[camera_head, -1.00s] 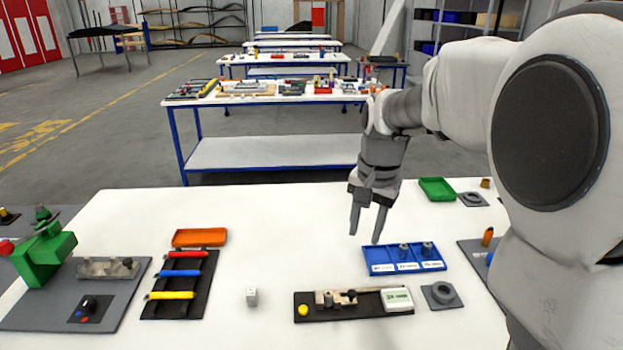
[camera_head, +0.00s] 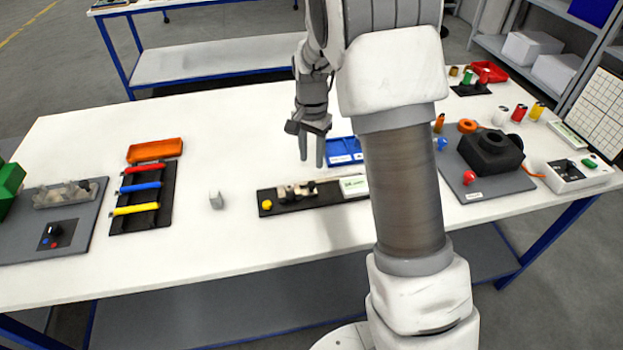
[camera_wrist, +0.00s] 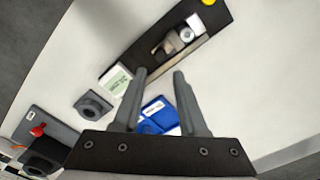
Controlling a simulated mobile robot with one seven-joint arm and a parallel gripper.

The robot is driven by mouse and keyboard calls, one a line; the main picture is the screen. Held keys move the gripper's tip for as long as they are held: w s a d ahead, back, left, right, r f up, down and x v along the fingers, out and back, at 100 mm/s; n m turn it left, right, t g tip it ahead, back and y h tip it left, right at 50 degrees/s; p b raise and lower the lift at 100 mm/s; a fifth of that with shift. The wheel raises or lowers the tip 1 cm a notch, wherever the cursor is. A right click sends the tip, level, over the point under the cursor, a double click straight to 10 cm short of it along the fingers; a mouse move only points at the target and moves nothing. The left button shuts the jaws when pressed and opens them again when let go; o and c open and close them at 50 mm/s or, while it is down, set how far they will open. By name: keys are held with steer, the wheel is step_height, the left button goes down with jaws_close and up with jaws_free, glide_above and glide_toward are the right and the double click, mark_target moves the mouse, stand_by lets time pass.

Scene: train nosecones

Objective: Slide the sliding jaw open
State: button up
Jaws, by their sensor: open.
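A black measuring board (camera_head: 330,198) lies on the white table, with a yellow knob (camera_head: 266,205) at its left end and a white display box (camera_head: 354,186) at its right. A light metal jaw fixture (camera_head: 295,190) with dark parts sits between them. I cannot tell surely which part is the sliding jaw. The fixture (camera_wrist: 178,42) also shows in the wrist view, beyond my fingertips. My gripper (camera_head: 311,160) is open and empty, pointing down above and behind the board, apart from it. In the wrist view my gripper's fingers (camera_wrist: 160,73) are spread with nothing between them.
A blue tray (camera_head: 342,151) lies behind the board, partly hidden by my arm. A dark fixture (camera_head: 490,152) stands at the right. The table front is clear.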

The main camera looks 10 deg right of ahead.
mark_target(312, 183)
step_height(312, 183, down, 8)
steer(key=shift+f, duration=0.2)
jaws_close()
stand_by(1.5)
